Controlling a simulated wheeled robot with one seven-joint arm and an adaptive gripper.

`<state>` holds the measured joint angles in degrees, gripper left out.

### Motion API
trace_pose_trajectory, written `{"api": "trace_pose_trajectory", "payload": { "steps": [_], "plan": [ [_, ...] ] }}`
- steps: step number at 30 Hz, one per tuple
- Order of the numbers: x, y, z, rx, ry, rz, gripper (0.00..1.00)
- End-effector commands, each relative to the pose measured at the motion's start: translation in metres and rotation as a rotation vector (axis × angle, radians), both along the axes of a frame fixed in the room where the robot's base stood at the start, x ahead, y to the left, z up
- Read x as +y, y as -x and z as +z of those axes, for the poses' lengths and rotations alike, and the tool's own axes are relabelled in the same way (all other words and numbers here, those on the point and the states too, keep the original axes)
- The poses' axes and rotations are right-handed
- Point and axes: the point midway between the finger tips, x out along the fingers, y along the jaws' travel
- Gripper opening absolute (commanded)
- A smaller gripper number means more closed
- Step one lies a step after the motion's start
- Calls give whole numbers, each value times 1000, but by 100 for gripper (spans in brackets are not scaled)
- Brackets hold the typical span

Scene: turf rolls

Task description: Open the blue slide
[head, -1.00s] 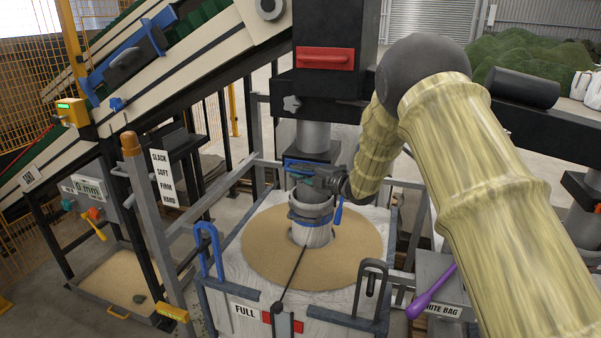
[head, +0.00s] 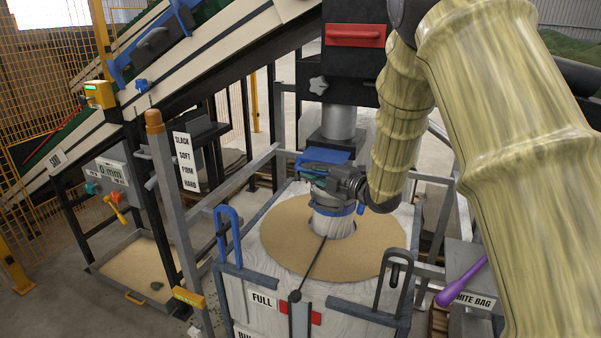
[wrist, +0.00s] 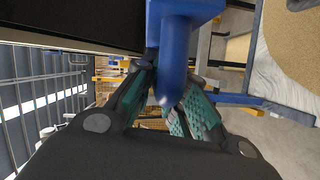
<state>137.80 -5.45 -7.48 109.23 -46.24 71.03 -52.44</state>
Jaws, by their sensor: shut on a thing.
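The blue slide (head: 326,156) is a flat blue plate under the grey outlet pipe, above the bag's neck (head: 332,222). In the wrist view its rounded blue handle (wrist: 174,55) comes down between the teal-padded fingers. My gripper (head: 315,172) is at the near end of the slide, and its fingers also show in the wrist view (wrist: 165,95), shut on the handle. My gripper and wrist hide part of the slide in the head view. How far the slide stands out is hard to tell.
The white bag (head: 275,250) with a sand-coloured top stands in a grey frame below my gripper. A blue hook (head: 228,235) and a black hook (head: 395,275) rise at its corners. An orange-capped post (head: 154,122) stands to the left. A red handle (head: 355,35) is above.

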Motion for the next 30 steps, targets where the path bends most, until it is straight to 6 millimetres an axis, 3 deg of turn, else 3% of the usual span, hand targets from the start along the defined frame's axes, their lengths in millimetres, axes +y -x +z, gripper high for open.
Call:
{"api": "trace_pose_trajectory", "payload": {
  "steps": [11,12,15,25,30],
  "plan": [
    [-5,3,-1,1,1,-8,0],
    [-5,3,-1,1,1,-8,21],
    [-4,3,0,1,0,-7,35],
    [-5,4,0,1,0,-6,35],
    [-15,15,1,2,1,-7,35]
  ]
}}
